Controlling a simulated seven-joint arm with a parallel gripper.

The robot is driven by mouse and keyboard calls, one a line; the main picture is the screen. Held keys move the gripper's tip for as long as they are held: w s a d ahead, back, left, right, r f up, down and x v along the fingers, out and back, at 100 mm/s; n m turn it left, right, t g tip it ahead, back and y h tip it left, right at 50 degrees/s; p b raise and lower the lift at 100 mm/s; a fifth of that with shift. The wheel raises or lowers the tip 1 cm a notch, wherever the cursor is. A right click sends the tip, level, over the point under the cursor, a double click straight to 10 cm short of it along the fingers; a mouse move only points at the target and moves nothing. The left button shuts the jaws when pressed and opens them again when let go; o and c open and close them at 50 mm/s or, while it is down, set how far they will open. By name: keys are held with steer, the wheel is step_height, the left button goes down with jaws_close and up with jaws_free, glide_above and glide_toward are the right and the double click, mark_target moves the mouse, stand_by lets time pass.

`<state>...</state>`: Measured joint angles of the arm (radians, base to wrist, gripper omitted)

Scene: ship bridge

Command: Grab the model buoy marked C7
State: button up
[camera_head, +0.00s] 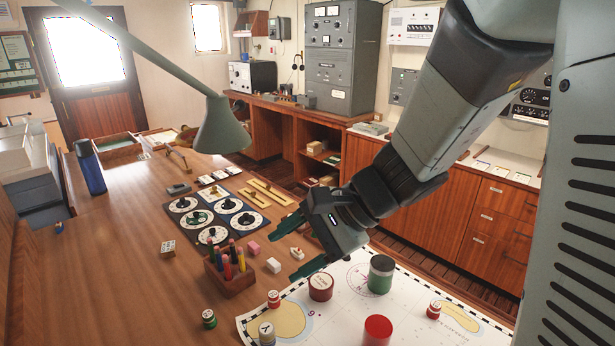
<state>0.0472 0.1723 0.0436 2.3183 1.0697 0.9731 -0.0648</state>
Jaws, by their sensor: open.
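Several small model buoys stand on and beside the chart at the front. A red-and-white one (274,298) and a grey-white one (267,334) are near the chart's left edge. My gripper (283,258) is open and empty, with teal fingers pointing left. It hangs above the table, behind the left buoys.
Larger cylinders stand on the chart (345,318): dark red (320,287), green with a pale top (380,275), and bright red (377,329). A wooden pen holder (231,278) is left of my gripper. A green lamp (221,130) overhangs the table. The left tabletop is mostly clear.

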steer(key=w+a+f+m+t+y, duration=0.2)
steer(key=w+f+m+t+y, duration=0.1)
steer(key=w+f+m, duration=0.8)
steer(key=m+t+h, duration=0.2)
steer(key=m+t, duration=0.1)
steer(key=m, duration=0.2)
glide_toward(274, 294)
steer(key=shift+w+a+f+m, duration=0.15)
steer(key=shift+a+f, duration=0.2)
steer(key=shift+a, duration=0.15)
steer(key=shift+w+a+f+m, duration=0.15)
steer(key=shift+a+f, duration=0.2)
steer(key=shift+a, duration=0.2)
steer(key=shift+w+x, duration=0.2)
steer(key=shift+x, duration=2.9)
steer(key=shift+d+r, duration=0.1)
steer(key=shift+c, duration=0.3)
steer(key=c, duration=1)
